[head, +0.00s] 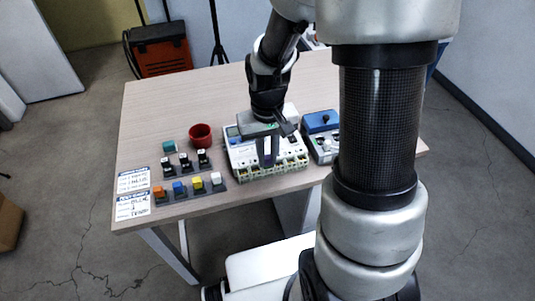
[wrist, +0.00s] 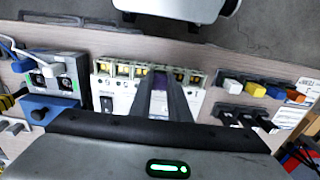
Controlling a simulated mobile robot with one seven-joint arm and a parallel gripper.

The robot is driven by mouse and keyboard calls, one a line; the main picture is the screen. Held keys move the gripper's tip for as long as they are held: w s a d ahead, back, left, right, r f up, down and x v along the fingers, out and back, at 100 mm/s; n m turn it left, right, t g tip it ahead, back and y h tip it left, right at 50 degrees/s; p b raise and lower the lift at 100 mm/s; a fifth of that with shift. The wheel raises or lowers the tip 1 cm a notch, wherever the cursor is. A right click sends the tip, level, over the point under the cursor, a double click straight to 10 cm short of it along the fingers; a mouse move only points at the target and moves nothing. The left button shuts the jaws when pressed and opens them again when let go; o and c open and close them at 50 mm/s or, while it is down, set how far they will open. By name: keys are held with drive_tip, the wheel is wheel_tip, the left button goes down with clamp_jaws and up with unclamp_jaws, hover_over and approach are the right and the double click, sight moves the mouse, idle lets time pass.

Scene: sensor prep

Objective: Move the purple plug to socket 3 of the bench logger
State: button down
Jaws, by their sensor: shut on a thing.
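The bench logger (head: 236,158) is a white box on the table with a row of yellow-and-clear sockets along its front edge. In the wrist view the logger (wrist: 118,92) has that row at its top. My gripper (head: 268,162) points down over the middle of the logger's front part. In the wrist view my gripper (wrist: 161,82) is shut on the purple plug (wrist: 160,77), of which only a small purple part shows between the fingers. The plug is at the socket row. The fingers hide its lower end, so I cannot tell whether it is seated or in which socket.
A blue-and-grey device (head: 322,124) stands close to the logger's right. To the left are a rack of coloured plugs (head: 190,188), a row of black plugs (head: 186,163), a teal block (head: 169,146), a red cup (head: 200,134) and label cards (head: 133,181). The table's back left is clear.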

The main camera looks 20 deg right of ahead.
drive_tip(key=shift+f, duration=0.15)
drive_tip(key=c, duration=1.6)
unclamp_jaws()
drive_tip(key=shift+o, duration=0.8)
drive_tip(key=shift+r+p, duration=2.8)
drive_tip(key=shift+r, duration=0.75)
